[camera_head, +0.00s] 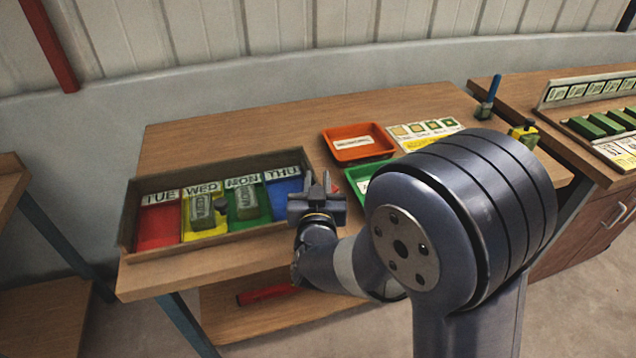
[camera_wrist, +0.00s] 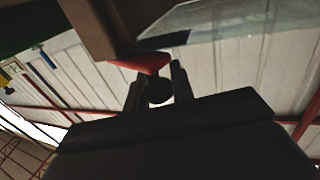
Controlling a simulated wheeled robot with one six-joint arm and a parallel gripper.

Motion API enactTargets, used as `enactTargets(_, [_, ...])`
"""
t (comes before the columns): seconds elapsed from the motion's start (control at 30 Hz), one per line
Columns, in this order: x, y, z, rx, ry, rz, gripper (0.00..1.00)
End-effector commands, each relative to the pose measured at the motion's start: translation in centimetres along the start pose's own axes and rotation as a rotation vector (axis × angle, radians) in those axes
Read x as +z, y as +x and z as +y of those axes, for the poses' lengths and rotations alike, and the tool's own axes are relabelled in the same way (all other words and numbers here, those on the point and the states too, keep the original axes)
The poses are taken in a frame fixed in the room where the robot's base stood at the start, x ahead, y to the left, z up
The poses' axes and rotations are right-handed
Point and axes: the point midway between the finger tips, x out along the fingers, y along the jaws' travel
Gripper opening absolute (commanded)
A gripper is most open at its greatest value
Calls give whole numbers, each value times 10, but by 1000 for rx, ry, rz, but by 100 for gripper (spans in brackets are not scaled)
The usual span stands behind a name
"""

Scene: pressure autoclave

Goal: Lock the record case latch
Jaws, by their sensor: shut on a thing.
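The record case (camera_head: 195,169) is a shallow open wooden box on the workbench, with red, yellow, green and blue compartments labelled TUE, WED, MON and THU. My gripper (camera_head: 318,181) is at the case's right end, beside the blue compartment. In the wrist view my gripper (camera_wrist: 158,88) is shut on a dark round knob (camera_wrist: 159,92). A red piece (camera_wrist: 145,62) lies just beyond the knob, under a brown edge; it looks like part of the latch. In the head view my gripper mostly hides the latch, so I cannot tell its position.
Grey-green blocks (camera_head: 201,210) stand in the yellow and green compartments. An orange tray (camera_head: 372,155) and a partly hidden green tray (camera_head: 357,174) lie right of the case. A blue-handled tool (camera_head: 490,95) stands at the back right. A red object (camera_head: 265,295) lies on the lower shelf.

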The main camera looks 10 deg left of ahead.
Motion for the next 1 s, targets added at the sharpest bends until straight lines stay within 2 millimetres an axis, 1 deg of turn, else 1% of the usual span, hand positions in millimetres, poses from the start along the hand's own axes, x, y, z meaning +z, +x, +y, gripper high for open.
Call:
enactTargets(0.17, [0,4,-4,105,2,1,0])
enactTargets(0.6, [-1,14,-4,385,0,0,0])
enactTargets(0.8, [-1,16,-4,459,1,0,0])
enactTargets(1.0, [0,17,-3,490,0,1,0])
